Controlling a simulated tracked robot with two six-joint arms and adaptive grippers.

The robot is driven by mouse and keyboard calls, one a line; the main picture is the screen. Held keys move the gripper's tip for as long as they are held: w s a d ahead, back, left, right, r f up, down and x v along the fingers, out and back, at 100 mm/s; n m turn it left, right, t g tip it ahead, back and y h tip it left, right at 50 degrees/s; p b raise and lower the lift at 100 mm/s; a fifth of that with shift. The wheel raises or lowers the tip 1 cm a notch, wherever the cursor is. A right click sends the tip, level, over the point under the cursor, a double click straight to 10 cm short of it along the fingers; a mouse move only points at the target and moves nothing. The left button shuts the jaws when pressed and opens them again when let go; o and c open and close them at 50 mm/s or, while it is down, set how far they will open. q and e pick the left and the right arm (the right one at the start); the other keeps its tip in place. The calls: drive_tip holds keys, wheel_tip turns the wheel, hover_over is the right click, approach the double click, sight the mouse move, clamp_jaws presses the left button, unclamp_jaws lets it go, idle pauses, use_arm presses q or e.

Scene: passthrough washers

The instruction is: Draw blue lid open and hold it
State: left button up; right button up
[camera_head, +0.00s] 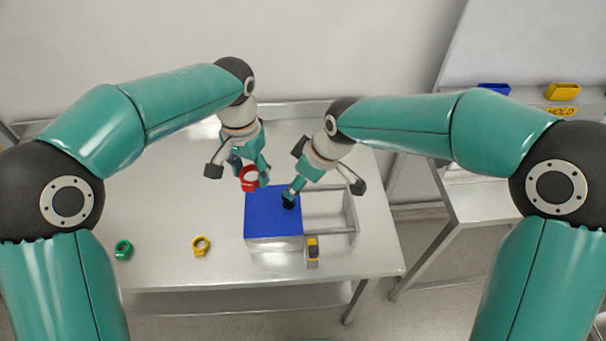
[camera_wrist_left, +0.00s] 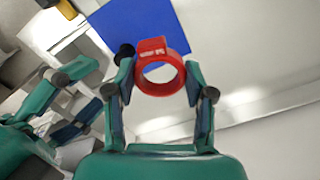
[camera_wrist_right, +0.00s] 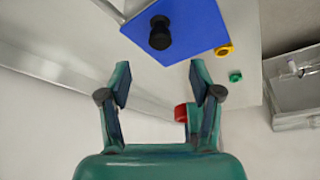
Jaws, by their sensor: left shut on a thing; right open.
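The blue lid (camera_head: 268,215) lies flat over the left part of a grey box on the table, and the right part of the frame is uncovered. A black knob (camera_wrist_right: 160,33) stands on the lid. My right gripper (camera_head: 291,196) is open beside the knob in the head view; in the right wrist view the knob lies beyond its fingertips (camera_wrist_right: 162,80), not between them. My left gripper (camera_head: 250,174) is shut on a red ring (camera_wrist_left: 147,48), held above the lid's back left corner. The box's inside under the lid is hidden.
A green ring (camera_head: 123,250) and a yellow ring (camera_head: 201,245) lie on the table (camera_head: 165,215) left of the box. A yellow-and-dark piece (camera_head: 313,248) is at the box's front. Blue (camera_head: 494,89) and yellow (camera_head: 563,91) containers stand on a side surface at right.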

drive_tip(key=x, duration=0.9)
clamp_jaws()
drive_tip(key=d, duration=1.1)
idle(0.9)
drive_tip(key=shift+d, duration=0.1)
